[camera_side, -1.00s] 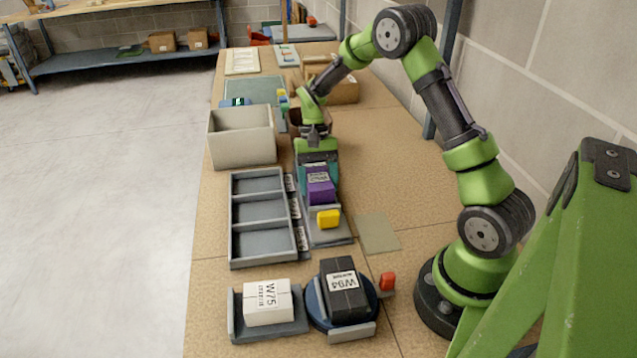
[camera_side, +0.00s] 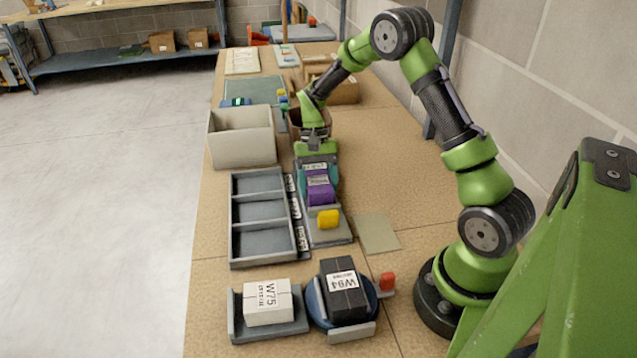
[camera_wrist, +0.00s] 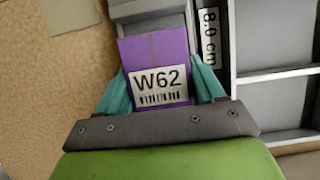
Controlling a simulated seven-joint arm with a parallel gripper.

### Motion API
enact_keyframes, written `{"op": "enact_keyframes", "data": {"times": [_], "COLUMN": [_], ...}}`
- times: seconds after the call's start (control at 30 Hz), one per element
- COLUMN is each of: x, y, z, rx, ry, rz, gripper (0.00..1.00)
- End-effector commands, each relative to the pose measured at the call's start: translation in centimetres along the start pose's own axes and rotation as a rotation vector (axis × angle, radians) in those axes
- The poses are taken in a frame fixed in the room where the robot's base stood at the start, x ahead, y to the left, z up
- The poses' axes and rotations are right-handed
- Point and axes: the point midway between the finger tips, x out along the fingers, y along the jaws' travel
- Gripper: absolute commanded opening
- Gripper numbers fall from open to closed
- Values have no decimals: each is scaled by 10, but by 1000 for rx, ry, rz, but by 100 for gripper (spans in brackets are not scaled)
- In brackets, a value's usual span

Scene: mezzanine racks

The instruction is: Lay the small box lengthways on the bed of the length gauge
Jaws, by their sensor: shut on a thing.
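The small box (camera_side: 320,191) is purple with a white W62 label. In the wrist view the box (camera_wrist: 172,48) sits between the teal fingers of my gripper (camera_wrist: 160,85). My gripper (camera_side: 318,178) is shut on it. The length gauge (camera_side: 328,238) is a narrow grey bed with a yellow block (camera_side: 328,219) near its front end. The box is over the gauge's bed, behind the yellow block. I cannot tell whether its underside touches the bed. My gripper hides the bed's rear part.
A grey three-compartment tray (camera_side: 233,222) with size labels, one reading 8.0 cm (camera_wrist: 209,37), lies left of the gauge. A beige bin (camera_side: 240,150) stands behind it. A white W75 box (camera_side: 267,302) and black W94 box (camera_side: 344,296) stand in front. A flat mat (camera_side: 378,233) lies right.

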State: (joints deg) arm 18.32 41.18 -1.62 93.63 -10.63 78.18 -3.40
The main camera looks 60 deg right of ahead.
Motion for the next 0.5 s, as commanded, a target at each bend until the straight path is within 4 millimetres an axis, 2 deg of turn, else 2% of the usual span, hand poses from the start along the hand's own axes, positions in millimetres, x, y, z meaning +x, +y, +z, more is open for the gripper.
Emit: {"op": "enact_keyframes", "data": {"times": [0.5], "x": [5], "y": [0], "z": [-2], "rx": [0], "ry": [1], "rz": [0], "gripper": [35]}}
